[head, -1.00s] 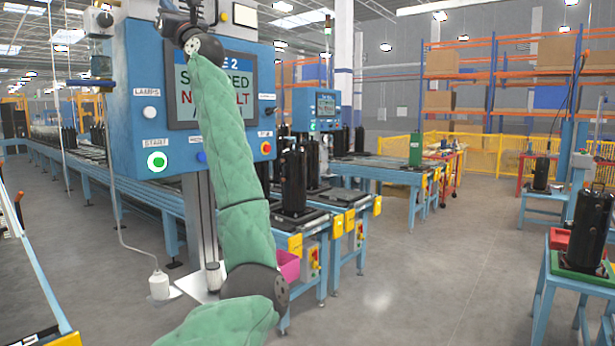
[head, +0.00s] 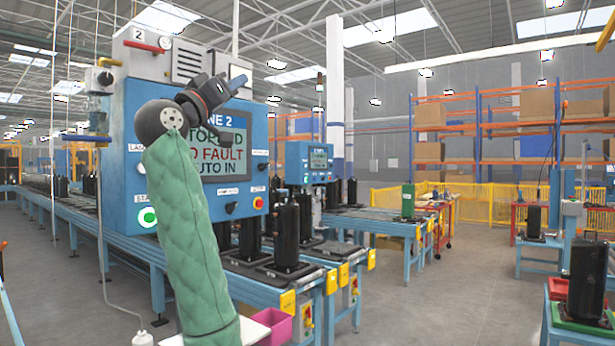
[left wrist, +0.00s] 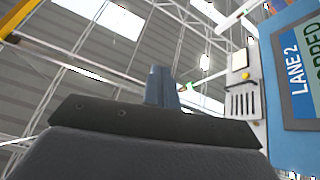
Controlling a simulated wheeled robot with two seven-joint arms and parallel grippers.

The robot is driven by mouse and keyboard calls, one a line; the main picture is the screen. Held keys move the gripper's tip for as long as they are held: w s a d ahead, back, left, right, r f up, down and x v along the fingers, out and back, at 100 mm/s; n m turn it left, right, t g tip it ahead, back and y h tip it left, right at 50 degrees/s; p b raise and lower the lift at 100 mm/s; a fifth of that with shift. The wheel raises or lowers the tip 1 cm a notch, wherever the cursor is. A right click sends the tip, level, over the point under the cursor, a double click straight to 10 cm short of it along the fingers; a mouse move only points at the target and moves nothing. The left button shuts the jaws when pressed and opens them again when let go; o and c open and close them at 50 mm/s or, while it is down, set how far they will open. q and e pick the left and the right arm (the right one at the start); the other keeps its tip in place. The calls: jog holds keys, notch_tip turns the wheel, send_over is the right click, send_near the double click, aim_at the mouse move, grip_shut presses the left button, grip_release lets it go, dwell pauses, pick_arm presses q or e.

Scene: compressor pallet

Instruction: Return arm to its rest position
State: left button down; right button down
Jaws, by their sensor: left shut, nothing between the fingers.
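My left arm, in a green quilted sleeve, rises through the left middle of the head view. My left gripper (head: 222,118) is dark and stands in front of the blue control cabinet's screen (head: 222,150), partly covering its text. Its fingers are shut and hold nothing. In the left wrist view the closed fingers (left wrist: 162,87) point up toward the roof, and the cabinet's screen (left wrist: 302,65) shows at the right edge. My right gripper is in neither view.
The cabinet (head: 125,140) stands close behind my left gripper, with a lit green start button (head: 147,217). Conveyors (head: 300,280) with black compressors (head: 287,235) run to the right of the arm. Open grey floor (head: 430,300) lies at the right front.

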pick_arm(q)
notch_tip(320, 180, down, 31)
jog(key=w+n+g+y, duration=0.2)
jog(key=g+y, duration=0.2)
jog(key=y, duration=0.4)
jog(key=s+f+g+y, duration=0.2)
jog(key=s+f, duration=0.2)
jog(key=f, duration=1)
jog(key=s+f+g+y, duration=0.2)
jog(key=s+f, duration=0.2)
jog(key=f, duration=1)
jog(key=s+d+f+g, duration=0.1)
jog(key=s+f+g, duration=0.2)
jog(key=s+f, duration=0.85)
jog(key=s+f+g, duration=0.2)
jog(key=s+f, duration=0.5)
jog(key=f, duration=0.9)
jog(key=s+f+g, duration=0.2)
jog(key=s+f, duration=0.4)
jog(key=s, duration=0.4)
jog(key=s+f+g, duration=0.2)
jog(key=s+f, duration=0.5)
jog(key=s, duration=0.3)
jog(key=shift+s+f+m+g+y+p, duration=0.25)
jog(key=shift+f+m+g+y+p, duration=0.05)
jog(key=shift+g+p, duration=0.1)
jog(key=shift+a, duration=0.1)
